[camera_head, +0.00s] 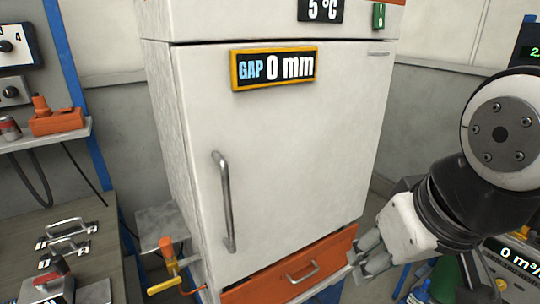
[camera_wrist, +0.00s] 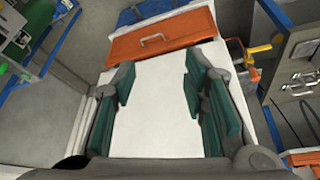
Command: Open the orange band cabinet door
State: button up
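The white cabinet door (camera_head: 285,150) is shut in the head view, and its "GAP 0 mm" sign (camera_head: 274,69) is near the top. A vertical grey bar handle (camera_head: 224,202) is on the door's left side. An orange drawer front (camera_head: 295,268) with a small handle is below the door. My gripper (camera_head: 362,258) is at the lower right, beside the cabinet's right edge and well away from the bar handle. In the wrist view my gripper (camera_wrist: 160,88) is open, with the white door (camera_wrist: 160,110) behind its fingers. The bar handle cannot be made out there.
An orange and yellow valve (camera_head: 168,265) stands left of the drawer. A workbench (camera_head: 35,230) with metal handles is at the far left, below a shelf (camera_head: 45,135) with an orange device. A blue post (camera_head: 72,90) rises behind the bench. The space before the door is clear.

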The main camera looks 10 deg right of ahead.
aim_at(275, 170)
jog(key=j+u, duration=0.25)
jog(key=u, duration=0.15)
jog(key=k+j+u, duration=0.1)
jog(key=j+u, duration=0.15)
jog(key=u, duration=0.15)
jog(key=j+u, duration=0.25)
jog(key=u, duration=0.15)
